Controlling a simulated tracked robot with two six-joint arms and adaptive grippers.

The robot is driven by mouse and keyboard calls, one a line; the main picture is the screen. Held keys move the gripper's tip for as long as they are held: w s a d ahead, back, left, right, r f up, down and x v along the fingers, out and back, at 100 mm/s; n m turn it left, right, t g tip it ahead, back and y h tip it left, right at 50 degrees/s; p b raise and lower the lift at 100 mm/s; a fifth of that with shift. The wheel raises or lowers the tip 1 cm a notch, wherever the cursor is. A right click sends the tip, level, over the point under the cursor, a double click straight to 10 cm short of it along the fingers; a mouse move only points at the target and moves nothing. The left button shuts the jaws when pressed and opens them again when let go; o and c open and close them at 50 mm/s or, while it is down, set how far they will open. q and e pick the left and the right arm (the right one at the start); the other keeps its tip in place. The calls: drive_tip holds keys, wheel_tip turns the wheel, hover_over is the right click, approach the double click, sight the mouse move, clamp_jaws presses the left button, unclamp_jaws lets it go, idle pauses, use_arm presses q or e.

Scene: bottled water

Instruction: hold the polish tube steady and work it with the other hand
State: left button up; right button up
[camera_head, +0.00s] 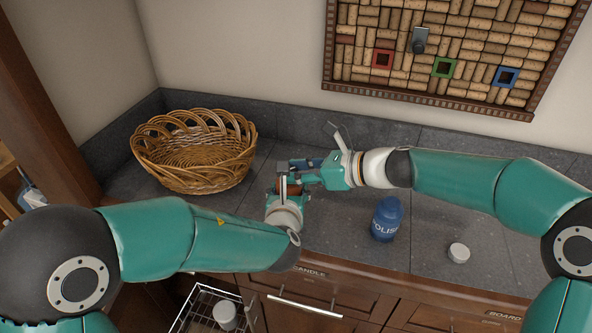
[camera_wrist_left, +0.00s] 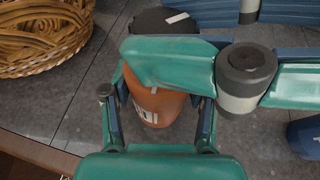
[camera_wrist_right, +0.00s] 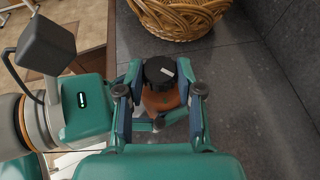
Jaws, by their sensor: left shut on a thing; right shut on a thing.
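A blue container (camera_head: 386,219) with white letters reading like "OLIS" stands upright on the counter, apart from both grippers. A brown bottle with a white label (camera_wrist_left: 155,100) is between my grippers at the middle of the head view. My left gripper (camera_head: 289,190) is shut around its brown body. My right gripper (camera_head: 296,166) comes from the right and is shut on its black cap (camera_wrist_right: 160,71), which has a white mark on top. The cap sits on the bottle in the right wrist view. The fingers hide much of the bottle in the head view.
A wicker basket (camera_head: 195,152) stands at the back left of the counter. A small white round lid-like piece (camera_head: 459,252) lies to the right of the blue container. A wire drawer (camera_head: 205,308) is open below the counter. A cork board (camera_head: 452,50) hangs behind.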

drive_tip(key=shift+w, duration=0.1)
drive_tip(key=n+g, duration=0.1)
drive_tip(key=n+g+y, duration=0.1)
drive_tip(key=n+g, duration=0.1)
drive_tip(key=shift+w+d+g, duration=0.1)
drive_tip(key=shift+w+g, duration=0.2)
drive_tip(key=shift+w, duration=0.05)
use_arm(q)
drive_tip(key=shift+f, duration=0.1)
use_arm(e)
drive_tip(key=shift+w+n+g, duration=0.15)
drive_tip(key=shift+n+g, duration=0.85)
drive_tip(key=shift+g, duration=0.1)
drive_tip(key=shift+w+n+g, duration=0.1)
drive_tip(key=shift+n+g, duration=0.9)
drive_tip(key=shift+g, duration=0.1)
drive_tip(key=shift+n+g, duration=0.3)
drive_tip(key=shift+s, duration=0.1)
drive_tip(key=o, duration=1.2)
drive_tip(key=shift+r+m+t, duration=0.1)
drive_tip(key=shift+m+t, duration=0.3)
drive_tip(key=shift+t, duration=0.1)
